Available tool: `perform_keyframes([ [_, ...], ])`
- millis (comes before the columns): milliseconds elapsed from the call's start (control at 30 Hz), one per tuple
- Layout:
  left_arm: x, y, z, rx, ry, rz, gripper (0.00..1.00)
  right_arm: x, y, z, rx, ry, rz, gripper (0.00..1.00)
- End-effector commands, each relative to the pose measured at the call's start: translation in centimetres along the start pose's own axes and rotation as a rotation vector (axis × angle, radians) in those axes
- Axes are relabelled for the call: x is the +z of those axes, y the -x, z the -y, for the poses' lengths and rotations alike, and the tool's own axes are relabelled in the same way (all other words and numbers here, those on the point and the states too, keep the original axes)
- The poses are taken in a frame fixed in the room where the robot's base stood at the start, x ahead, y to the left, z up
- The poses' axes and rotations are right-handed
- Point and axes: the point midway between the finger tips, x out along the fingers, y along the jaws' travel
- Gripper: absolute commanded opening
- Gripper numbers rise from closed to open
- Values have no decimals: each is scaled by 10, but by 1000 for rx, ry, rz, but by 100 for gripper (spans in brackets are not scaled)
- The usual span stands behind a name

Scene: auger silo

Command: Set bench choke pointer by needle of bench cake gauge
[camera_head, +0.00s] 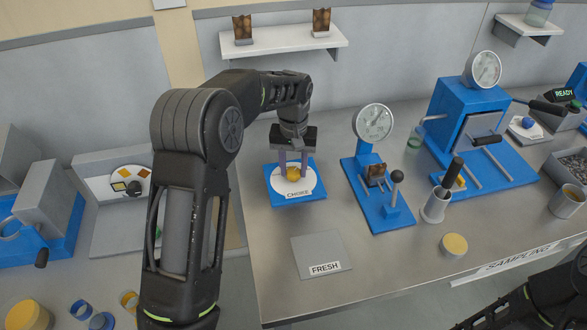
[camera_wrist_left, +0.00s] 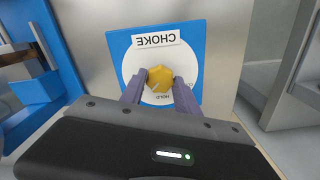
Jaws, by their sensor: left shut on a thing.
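The yellow choke knob (camera_wrist_left: 159,78) sits on a round white dial (camera_head: 281,187) on a blue plate (camera_head: 308,198) marked CHOKE. My left gripper (camera_head: 293,172) points down over the dial, shut on the knob. In the wrist view its two fingers are on either side of the knob. A pale pointer mark shows on the knob, near lettering that seems to read HOLD. A round gauge (camera_head: 374,122) stands on a blue bench stand (camera_head: 382,212) to the right of the dial. Its needle is too small to read surely. My right gripper is out of view.
A blue press (camera_head: 465,125) with a second gauge (camera_head: 484,69) stands farther right. A grey FRESH plate (camera_head: 318,252) lies in front. A cup (camera_head: 435,207) with a dark-handled tool and a yellow-topped tin (camera_head: 454,245) stand at right. A shelf (camera_head: 282,40) hangs behind.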

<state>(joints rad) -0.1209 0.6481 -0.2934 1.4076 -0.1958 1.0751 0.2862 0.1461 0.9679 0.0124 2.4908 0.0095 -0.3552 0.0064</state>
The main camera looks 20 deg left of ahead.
Motion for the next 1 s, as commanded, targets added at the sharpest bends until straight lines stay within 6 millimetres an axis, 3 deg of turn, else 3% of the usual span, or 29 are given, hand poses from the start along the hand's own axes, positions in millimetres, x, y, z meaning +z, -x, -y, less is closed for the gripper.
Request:
perform_keyframes([
  [1000,-1,1,0,1,962,-2,0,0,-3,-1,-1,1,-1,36],
])
